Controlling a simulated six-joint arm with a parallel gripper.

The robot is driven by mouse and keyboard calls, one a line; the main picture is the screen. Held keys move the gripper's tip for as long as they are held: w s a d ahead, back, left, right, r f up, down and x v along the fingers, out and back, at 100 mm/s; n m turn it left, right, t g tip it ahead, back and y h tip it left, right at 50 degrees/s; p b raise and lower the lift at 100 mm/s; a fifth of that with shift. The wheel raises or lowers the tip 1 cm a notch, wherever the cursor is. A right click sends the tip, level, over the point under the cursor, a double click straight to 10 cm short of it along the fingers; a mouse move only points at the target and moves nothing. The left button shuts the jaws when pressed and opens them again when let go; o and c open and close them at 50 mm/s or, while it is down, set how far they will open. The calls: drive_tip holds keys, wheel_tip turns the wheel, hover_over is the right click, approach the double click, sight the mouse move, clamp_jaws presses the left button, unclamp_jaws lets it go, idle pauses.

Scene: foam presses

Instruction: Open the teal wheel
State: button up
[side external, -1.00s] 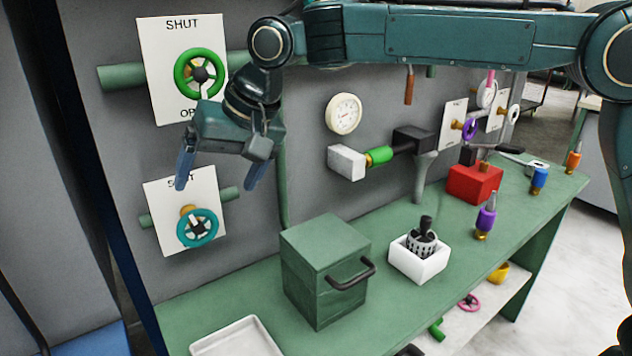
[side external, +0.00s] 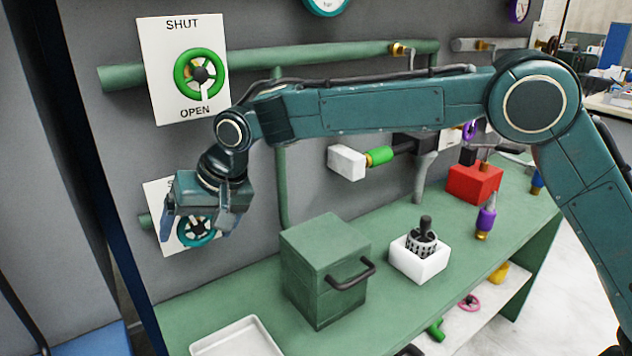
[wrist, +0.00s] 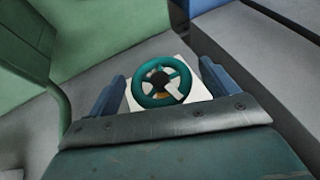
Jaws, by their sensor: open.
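The teal wheel (side external: 196,232) is on a pipe in front of a white plate (side external: 157,244) on the grey wall, at the lower left in the side view. My gripper (side external: 195,236) is in front of it and hides part of the wheel and most of the plate's lettering. In the wrist view the wheel (wrist: 161,82) shows whole, with its spokes and hub, between the two blue fingers (wrist: 158,92). The fingers are spread apart and hold nothing. I cannot tell whether they touch the wheel's rim.
A green wheel (side external: 200,74) is above, on a plate marked SHUT and OPEN. A green box (side external: 325,272) with a black handle stands on the bench to the right, and a white tray (side external: 237,338) lies at the front. A vertical pipe (side external: 282,170) runs right of my gripper.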

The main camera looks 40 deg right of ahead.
drive_tip(key=c, duration=1)
drive_tip(key=shift+w+h, duration=0.1)
drive_tip(key=shift+h, duration=0.4)
drive_tip(key=shift+a, duration=0.1)
drive_tip(key=shift+n+h, duration=0.3)
drive_tip(key=shift+h, duration=0.3)
drive_tip(key=shift+w+r+h, duration=0.1)
drive_tip(key=shift+w+h, duration=0.1)
drive_tip(key=shift+h, duration=0.5)
drive_tip(key=shift+s+h, duration=0.1)
drive_tip(key=shift+h, duration=0.3)
